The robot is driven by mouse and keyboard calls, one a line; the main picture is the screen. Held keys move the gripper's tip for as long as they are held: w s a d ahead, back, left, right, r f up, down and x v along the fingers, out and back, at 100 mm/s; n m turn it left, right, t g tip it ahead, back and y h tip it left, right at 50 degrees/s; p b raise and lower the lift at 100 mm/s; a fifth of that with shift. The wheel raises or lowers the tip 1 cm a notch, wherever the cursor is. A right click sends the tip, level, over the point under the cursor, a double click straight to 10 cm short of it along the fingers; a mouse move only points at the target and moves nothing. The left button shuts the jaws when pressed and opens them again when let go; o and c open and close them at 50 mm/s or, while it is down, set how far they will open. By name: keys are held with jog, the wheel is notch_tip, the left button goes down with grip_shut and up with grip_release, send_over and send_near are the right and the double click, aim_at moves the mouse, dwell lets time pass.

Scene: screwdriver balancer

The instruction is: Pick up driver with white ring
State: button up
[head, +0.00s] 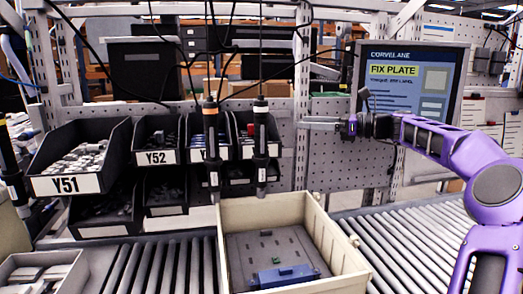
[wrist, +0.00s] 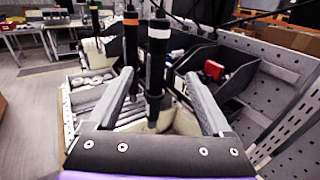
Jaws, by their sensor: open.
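The driver with the white ring (head: 261,140) hangs upright on a cable above the back part of the cream bin. In the wrist view the white-ringed driver (wrist: 157,62) appears between the fingertips, a little left of centre. My gripper (head: 303,122) is open and empty, to the right of this driver and pointing left at its upper part, with a gap between them. Its fingers also show in the wrist view (wrist: 160,76). A driver with an orange ring (head: 210,142) hangs just left of the white-ringed one; it also shows in the wrist view (wrist: 131,40).
A third driver (head: 9,165) hangs at the far left. Black parts bins (head: 92,150) labelled Y51 and Y52 stand behind. The cream bin (head: 233,212) holding a grey plate and blue part sits on the roller conveyor (head: 150,262). A screen (head: 415,80) reads FIX PLATE.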

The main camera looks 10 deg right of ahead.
aim_at(261, 122)
jog(key=shift+s+f+x, duration=0.1)
jog(key=shift+s+x, duration=0.05)
jog(key=shift+x, duration=3.4)
jog(key=shift+s+f+x, duration=0.1)
jog(key=shift+f+x, duration=0.05)
jog(key=shift+x, duration=3.45)
jog(key=shift+a, duration=0.15)
grip_shut()
jog(key=shift+r, duration=0.1)
